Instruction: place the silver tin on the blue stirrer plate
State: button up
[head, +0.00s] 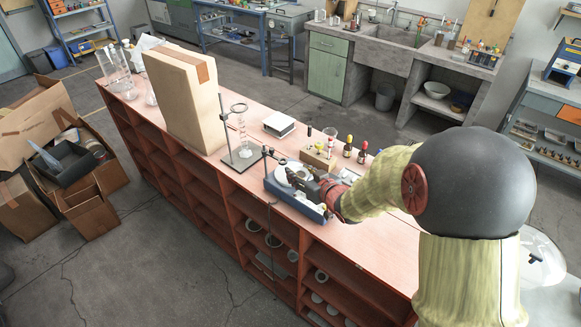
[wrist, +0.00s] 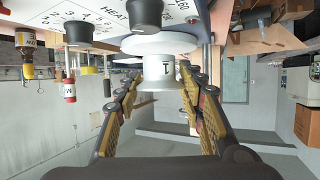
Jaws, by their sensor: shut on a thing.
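The blue stirrer plate (head: 283,194) stands on the bench with a white round top (head: 284,179). The wrist view is upside down and shows its front panel with HEAT lettering, black knobs and the white round top (wrist: 158,44). The silver tin (wrist: 160,82) is a small pale cylinder with a dark mark. It is at the white top, its end seeming to meet it; I cannot tell whether it bears its full weight there. My gripper (wrist: 160,88) is shut on the tin, a finger on either side. In the head view my gripper (head: 318,186) reaches over the plate from the right.
A wooden block with vials (head: 318,158) and several dropper bottles (head: 348,148) stand just behind the stirrer plate. A stand with a ring (head: 242,155) is close on its left. A white box (head: 279,124) and a tall carton (head: 185,98) stand farther off.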

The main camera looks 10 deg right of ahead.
jog(key=shift+w+a, duration=0.2)
jog(key=shift+w, duration=0.55)
jog(key=shift+w+a, duration=0.15)
jog(key=shift+w, duration=0.55)
jog(key=w, duration=0.1)
jog(key=w+b, duration=0.1)
jog(key=w+a, duration=0.1)
jog(key=shift+w+f, duration=0.25)
jog(key=shift+s+d+f+b, duration=0.1)
jog(key=shift+f+b, duration=0.35)
jog(key=shift+f, duration=0.15)
jog(key=shift+r, duration=0.1)
jog(key=o, duration=1.1)
